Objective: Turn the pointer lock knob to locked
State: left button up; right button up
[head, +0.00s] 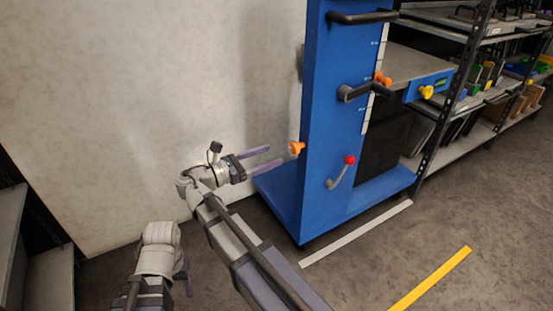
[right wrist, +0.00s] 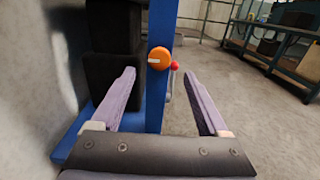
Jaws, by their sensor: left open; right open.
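An orange knob (head: 297,147) sticks out from the narrow side of the blue lift frame (head: 325,110). In the right wrist view the orange knob (right wrist: 160,58) is round, and a short white pointer mark on it lies level, toward its left side. My right gripper (head: 275,156) is open and empty, its purple fingers pointing at the knob from a short distance. In the right wrist view the knob appears between and beyond the fingertips (right wrist: 159,74), with no contact seen. My left gripper (head: 184,270) is low at the left, far from the knob, mostly hidden by its wrist.
A red-tipped lever (head: 349,160) sits on the frame's front face. Black handles (head: 362,17), another orange knob (head: 382,79) and a yellow knob (head: 426,92) are higher up. A pale wall (head: 150,90) stands behind my right gripper. Shelves (head: 500,60) fill the right.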

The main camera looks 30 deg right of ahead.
aim_at(292, 148)
jog(key=shift+w+d, duration=0.15)
jog(key=shift+d, duration=1.8)
jog(key=shift+w+d, duration=0.15)
jog(key=shift+d, duration=1.8)
jog(key=shift+c, duration=0.3)
grip_shut()
